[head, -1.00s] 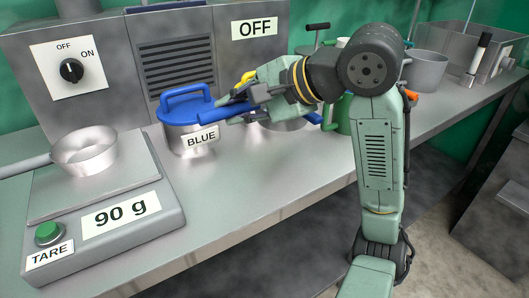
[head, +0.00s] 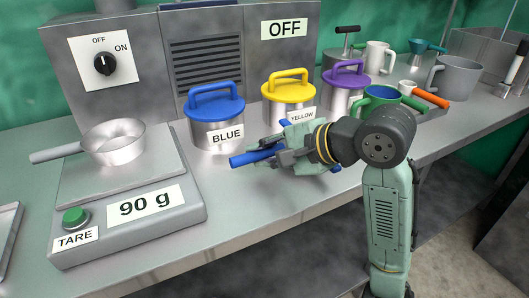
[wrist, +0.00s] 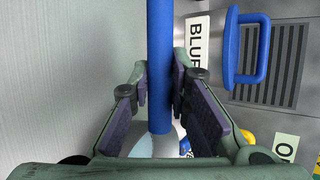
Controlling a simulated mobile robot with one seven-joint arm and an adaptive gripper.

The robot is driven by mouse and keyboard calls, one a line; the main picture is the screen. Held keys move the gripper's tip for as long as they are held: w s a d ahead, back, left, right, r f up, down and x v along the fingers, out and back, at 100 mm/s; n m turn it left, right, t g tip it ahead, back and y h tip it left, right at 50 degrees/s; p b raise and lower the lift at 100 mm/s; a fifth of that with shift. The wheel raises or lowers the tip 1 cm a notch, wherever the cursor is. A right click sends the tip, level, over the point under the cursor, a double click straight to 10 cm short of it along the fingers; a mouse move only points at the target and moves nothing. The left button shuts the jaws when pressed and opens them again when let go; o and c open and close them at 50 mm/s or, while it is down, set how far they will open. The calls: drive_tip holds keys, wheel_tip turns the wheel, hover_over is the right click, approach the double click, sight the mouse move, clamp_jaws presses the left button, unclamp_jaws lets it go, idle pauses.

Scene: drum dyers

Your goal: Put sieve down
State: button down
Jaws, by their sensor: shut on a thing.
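My gripper (head: 264,157) is shut on a blue handle, which I take to be that of the sieve (head: 243,159). In the head view it is over the counter, in front of and to the right of the blue-lidded BLUE canister (head: 216,115). In the wrist view the handle (wrist: 160,50) runs between the fingers of my gripper (wrist: 160,75). The sieve's bowl is mostly hidden behind my gripper and arm. I cannot tell whether the sieve touches the counter (head: 235,205).
A scale (head: 130,207) reading 90 g carries a metal pan (head: 113,147) on the left. The counter's front strip is clear between the scale and my arm.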

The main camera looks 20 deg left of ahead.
drive_tip(key=c, duration=1.5)
unclamp_jaws()
drive_tip(key=v, duration=1.2)
drive_tip(key=shift+r, duration=0.1)
